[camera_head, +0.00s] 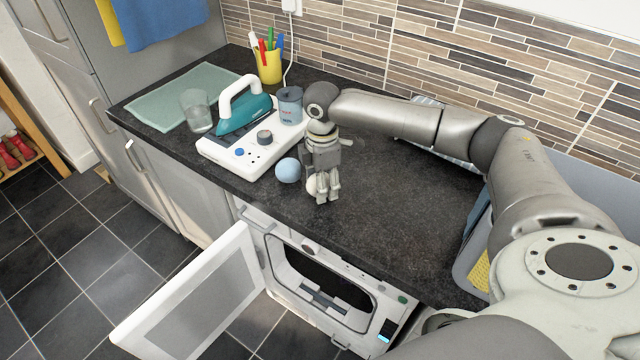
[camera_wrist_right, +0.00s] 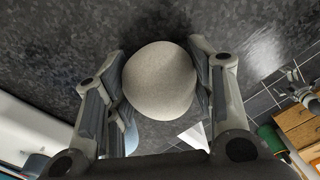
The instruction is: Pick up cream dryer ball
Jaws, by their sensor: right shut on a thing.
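The cream dryer ball (camera_wrist_right: 160,80) fills the middle of the right wrist view, between both fingers of my right gripper (camera_wrist_right: 158,85). The pads touch it on both sides. In the head view my right gripper (camera_head: 324,190) points down at the dark countertop, and a sliver of the cream ball (camera_head: 312,186) shows beside its fingers. I cannot tell whether the ball still touches the counter. A light blue ball (camera_head: 288,170) lies just left of the gripper. My left gripper is not in view.
Left of the gripper stand a steam iron (camera_head: 245,113) on a white board (camera_head: 232,157), a blue-grey tin (camera_head: 290,106), a glass (camera_head: 196,112) and a yellow pen cup (camera_head: 269,66). Below the counter (camera_head: 400,210), a white appliance door (camera_head: 195,295) hangs open. Counter right of the gripper is clear.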

